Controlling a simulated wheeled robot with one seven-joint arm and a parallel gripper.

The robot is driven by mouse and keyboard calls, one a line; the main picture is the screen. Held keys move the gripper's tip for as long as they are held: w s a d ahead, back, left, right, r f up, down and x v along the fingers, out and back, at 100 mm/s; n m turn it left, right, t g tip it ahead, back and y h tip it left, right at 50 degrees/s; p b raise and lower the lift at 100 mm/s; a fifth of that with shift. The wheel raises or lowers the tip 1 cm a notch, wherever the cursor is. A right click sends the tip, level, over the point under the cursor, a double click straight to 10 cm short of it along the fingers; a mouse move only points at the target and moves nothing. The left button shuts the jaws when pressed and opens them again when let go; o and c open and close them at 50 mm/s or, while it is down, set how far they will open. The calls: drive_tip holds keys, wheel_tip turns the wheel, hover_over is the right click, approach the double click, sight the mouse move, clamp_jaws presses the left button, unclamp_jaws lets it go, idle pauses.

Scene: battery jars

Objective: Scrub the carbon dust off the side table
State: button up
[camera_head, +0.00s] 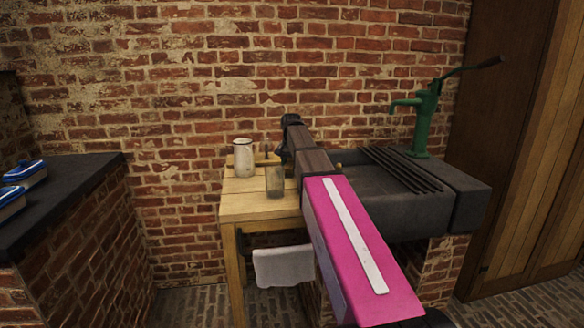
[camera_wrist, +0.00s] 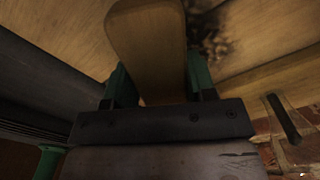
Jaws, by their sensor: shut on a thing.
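In the wrist view my gripper (camera_wrist: 159,66) has its two green fingers shut on a wooden block-like tool (camera_wrist: 148,30), likely a scrubbing brush. Its underside and any bristles are hidden. The tool is over the wooden side table (camera_wrist: 250,25); I cannot tell whether it touches the top. A dark, speckled patch of carbon dust (camera_wrist: 212,38) shows on the table just right of the tool, and part may be hidden beneath it. In the head view the side table (camera_head: 260,207) stands left of the sink, and my arm hides its right part, my fingers and the dust.
A white enamel jug (camera_head: 243,158) and a glass jar (camera_head: 275,182) stand on the table. A white cloth (camera_head: 284,266) hangs below its front edge. The dark stone sink (camera_head: 395,207) with a green pump (camera_head: 424,122) adjoins on the right. A brick wall is behind.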

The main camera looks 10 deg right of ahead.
drive_tip(key=shift+w, duration=1.4)
drive_tip(key=shift+w+r, duration=0.15)
drive_tip(key=shift+w, duration=0.6)
drive_tip(key=c, duration=0.4)
drive_tip(key=shift+w+a+r, duration=0.1)
drive_tip(key=shift+w+r, duration=0.05)
drive_tip(key=shift+w, duration=1.4)
drive_tip(key=shift+w+a+r, duration=0.1)
drive_tip(key=shift+w+a, duration=0.15)
drive_tip(key=shift+a, duration=0.55)
drive_tip(key=shift+o, duration=0.2)
drive_tip(key=shift+s+a, duration=0.2)
drive_tip(key=shift+s, duration=0.45)
drive_tip(key=shift+s+a, duration=0.2)
drive_tip(key=shift+s, duration=0.45)
drive_tip(key=shift+s+d+f, duration=0.15)
drive_tip(key=shift+s+d, duration=0.05)
drive_tip(key=shift+s, duration=1.2)
drive_tip(key=shift+s+d+f, duration=0.1)
drive_tip(key=shift+s+d, duration=0.1)
drive_tip(key=shift+s, duration=1.2)
